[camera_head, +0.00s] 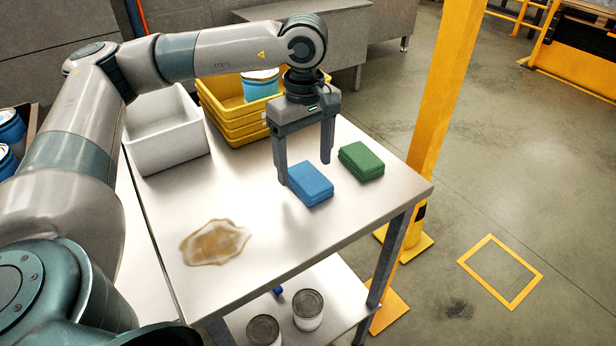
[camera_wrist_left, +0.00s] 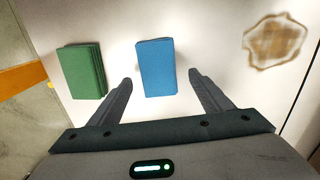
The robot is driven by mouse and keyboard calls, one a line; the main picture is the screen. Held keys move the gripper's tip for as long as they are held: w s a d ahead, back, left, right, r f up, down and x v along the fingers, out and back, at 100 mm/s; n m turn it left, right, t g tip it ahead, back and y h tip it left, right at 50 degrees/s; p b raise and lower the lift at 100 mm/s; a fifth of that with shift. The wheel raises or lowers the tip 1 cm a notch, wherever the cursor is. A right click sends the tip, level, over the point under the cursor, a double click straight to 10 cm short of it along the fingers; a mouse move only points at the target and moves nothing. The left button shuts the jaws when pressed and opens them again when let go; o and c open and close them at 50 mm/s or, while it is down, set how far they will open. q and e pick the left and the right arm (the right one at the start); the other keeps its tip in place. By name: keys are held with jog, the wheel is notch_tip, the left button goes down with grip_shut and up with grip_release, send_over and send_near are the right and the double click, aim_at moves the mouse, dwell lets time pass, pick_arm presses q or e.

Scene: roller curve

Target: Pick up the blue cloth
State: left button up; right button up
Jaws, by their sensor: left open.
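The blue cloth (camera_head: 310,184) lies folded flat on the table's right part in the head view. It also shows in the left wrist view (camera_wrist_left: 157,68), ahead of and between the two fingers. My left gripper (camera_head: 305,174) is open and empty, pointing down above the table close to the blue cloth. In the wrist view the fingertips (camera_wrist_left: 160,76) stand one on each side of the cloth, with gaps. Whether they are at the cloth's height I cannot tell. My right gripper is not in view.
A folded green cloth (camera_head: 361,161) lies just right of the blue one. A brown stain (camera_head: 214,242) is at the table's front left. A white bin (camera_head: 166,137) and stacked yellow crates (camera_head: 222,112) stand behind. A yellow post (camera_head: 440,110) rises beyond the table's right edge.

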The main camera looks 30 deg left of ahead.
aim_at(307, 175)
pick_arm(q)
jog(key=shift+d+f+p, duration=0.15)
jog(key=shift+f+p, duration=0.4)
jog(key=shift+f, duration=1.1)
jog(key=c, duration=1.1)
